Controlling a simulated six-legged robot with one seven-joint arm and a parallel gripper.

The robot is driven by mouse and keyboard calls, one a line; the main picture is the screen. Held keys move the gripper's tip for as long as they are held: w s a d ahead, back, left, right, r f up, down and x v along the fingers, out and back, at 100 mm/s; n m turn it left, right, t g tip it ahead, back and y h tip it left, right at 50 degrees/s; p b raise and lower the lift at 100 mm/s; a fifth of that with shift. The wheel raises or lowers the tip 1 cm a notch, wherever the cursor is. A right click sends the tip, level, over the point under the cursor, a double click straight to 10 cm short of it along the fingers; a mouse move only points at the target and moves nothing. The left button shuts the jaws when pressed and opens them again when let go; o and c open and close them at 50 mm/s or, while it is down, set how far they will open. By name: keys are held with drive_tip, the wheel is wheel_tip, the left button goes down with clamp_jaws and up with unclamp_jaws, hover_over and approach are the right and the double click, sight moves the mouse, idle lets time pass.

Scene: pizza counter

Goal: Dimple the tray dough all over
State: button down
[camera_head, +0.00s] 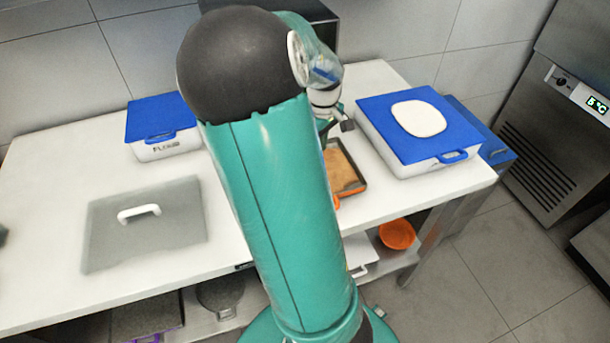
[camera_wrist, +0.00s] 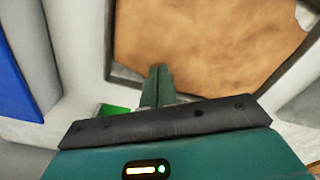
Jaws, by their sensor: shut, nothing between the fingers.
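The tray dough (camera_head: 341,168) is a tan slab in a dark tray (camera_head: 360,188) on the white counter, partly hidden by my arm in the head view. In the wrist view the dough (camera_wrist: 205,45) fills the upper middle, with a slightly uneven surface and a few small dark marks. The dark tray rim (camera_wrist: 289,72) runs along its right side. My gripper (camera_wrist: 158,72) is shut and empty, its green fingers together. The fingertips overlap the dough's lower left part in that view; I cannot tell whether they touch it.
A blue-lidded box (camera_head: 373,110) with a white round piece (camera_head: 418,118) on top stands right of the tray. Another blue-lidded box (camera_head: 165,150) stands at the back left. A grey panel (camera_head: 110,235) with a white handle (camera_head: 139,213) lies front left. An orange bowl (camera_head: 397,234) sits below.

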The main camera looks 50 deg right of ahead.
idle(0.3)
drive_tip(key=shift+f, duration=1)
drive_tip(key=shift+f, duration=0.4)
drive_tip(key=shift+r, duration=1.8)
drive_tip(key=shift+a, duration=0.1)
